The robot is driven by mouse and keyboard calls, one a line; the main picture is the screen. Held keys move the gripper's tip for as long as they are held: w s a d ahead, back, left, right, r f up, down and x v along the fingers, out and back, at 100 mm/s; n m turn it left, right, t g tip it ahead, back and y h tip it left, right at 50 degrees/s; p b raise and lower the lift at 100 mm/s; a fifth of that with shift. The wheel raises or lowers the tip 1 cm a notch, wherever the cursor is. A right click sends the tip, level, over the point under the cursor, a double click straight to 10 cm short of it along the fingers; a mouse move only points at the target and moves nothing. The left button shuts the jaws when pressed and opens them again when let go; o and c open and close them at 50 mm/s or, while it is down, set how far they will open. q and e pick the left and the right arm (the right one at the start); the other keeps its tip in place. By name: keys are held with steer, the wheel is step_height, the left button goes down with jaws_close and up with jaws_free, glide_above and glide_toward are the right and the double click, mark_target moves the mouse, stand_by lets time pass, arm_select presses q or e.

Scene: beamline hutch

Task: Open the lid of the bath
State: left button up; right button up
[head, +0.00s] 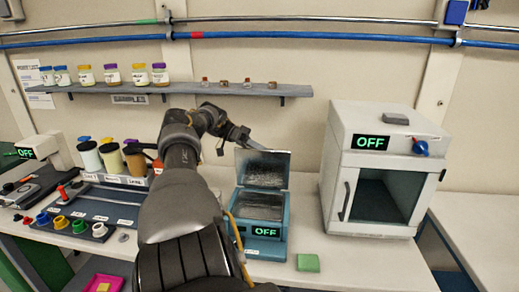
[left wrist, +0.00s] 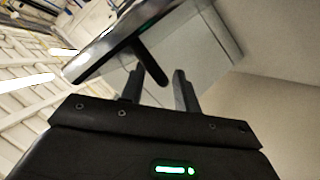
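The bath (head: 236,226) is a teal box on the bench with an OFF display on its front. Its lid (head: 263,169) stands raised, close to upright, at the back, and the grey inside of the bath shows. My left gripper (head: 246,139) is at the lid's upper left edge. In the left wrist view the lid (left wrist: 105,44) lies across the top, and its dark bar handle (left wrist: 152,66) reaches down towards the fingers (left wrist: 158,84). The fingers are apart, with the handle's end between them and a gap showing. My right gripper is not in view.
A white oven (head: 385,170) with an OFF display stands to the right. A green block (head: 308,263) lies in front of the bath. A shelf (head: 185,90) with jars runs above. Bottles (head: 110,158) and coloured cups (head: 61,222) stand at left.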

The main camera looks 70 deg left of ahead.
arm_select(q)
steer(key=b+v, duration=0.5)
steer(key=v, duration=0.2)
steer(key=shift+s+b, duration=0.2)
steer(key=shift+b, duration=0.2)
steer(key=shift+a, duration=0.1)
stand_by(0.6)
